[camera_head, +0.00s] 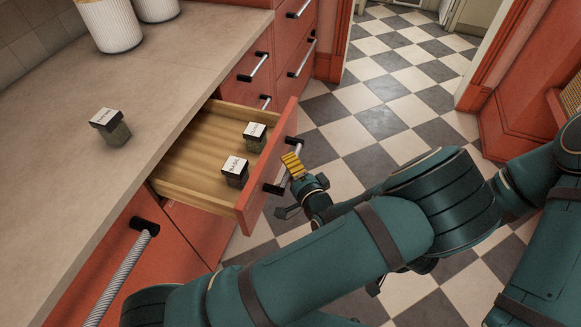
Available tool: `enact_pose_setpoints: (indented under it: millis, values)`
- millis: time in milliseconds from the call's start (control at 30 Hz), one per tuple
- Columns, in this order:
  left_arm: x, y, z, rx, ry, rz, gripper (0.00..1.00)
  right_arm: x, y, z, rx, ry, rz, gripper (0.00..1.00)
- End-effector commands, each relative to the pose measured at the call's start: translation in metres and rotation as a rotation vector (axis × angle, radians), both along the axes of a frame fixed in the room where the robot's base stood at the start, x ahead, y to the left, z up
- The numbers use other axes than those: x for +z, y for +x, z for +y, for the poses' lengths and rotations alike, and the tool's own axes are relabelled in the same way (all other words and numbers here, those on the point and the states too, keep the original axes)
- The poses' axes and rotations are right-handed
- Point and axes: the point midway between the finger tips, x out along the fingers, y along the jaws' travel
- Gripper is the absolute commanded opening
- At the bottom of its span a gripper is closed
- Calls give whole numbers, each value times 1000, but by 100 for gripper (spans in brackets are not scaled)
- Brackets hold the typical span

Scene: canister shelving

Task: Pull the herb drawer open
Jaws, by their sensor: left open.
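The herb drawer (205,193) is a red-fronted wooden drawer standing well out from under the counter, its inside visible. Two small dark jars with white labels, one reading basil (236,172) and another behind it (255,137), stand in it. The drawer's bar handle (279,177) is on the red front. My left gripper (293,165) is just outside the front at the handle, its yellow finger pad beside the bar. It is open; whether it touches the bar is unclear.
A labelled herb jar (110,126) stands on the counter (165,70), with white ribbed canisters (108,25) at the back. A red cabinet with a long handle (123,275) is at lower left. The checkered floor (385,90) is clear beyond the drawer.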

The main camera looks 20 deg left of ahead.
Motion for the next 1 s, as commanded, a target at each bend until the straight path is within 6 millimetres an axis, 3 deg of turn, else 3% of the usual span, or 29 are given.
enact_pose_setpoints:
  millis: [400, 533, 867, 1000]
  values:
    - [-1, 5, 4, -1, 0, 0, 47, -1, 0, 0, 0, 0, -1, 47]
    - [-1, 5, 4, -1, 0, 0, 1, -1, 0, 0, 0, 0, -1, 47]
    - [-1, 5, 4, -1, 1, -1, 0, -1, 0, 0, 0, 0, -1, 47]
    - [0, -4, -2, -3, -1, 0, 0, 3, 0, 0, 0, 0, 1, 47]
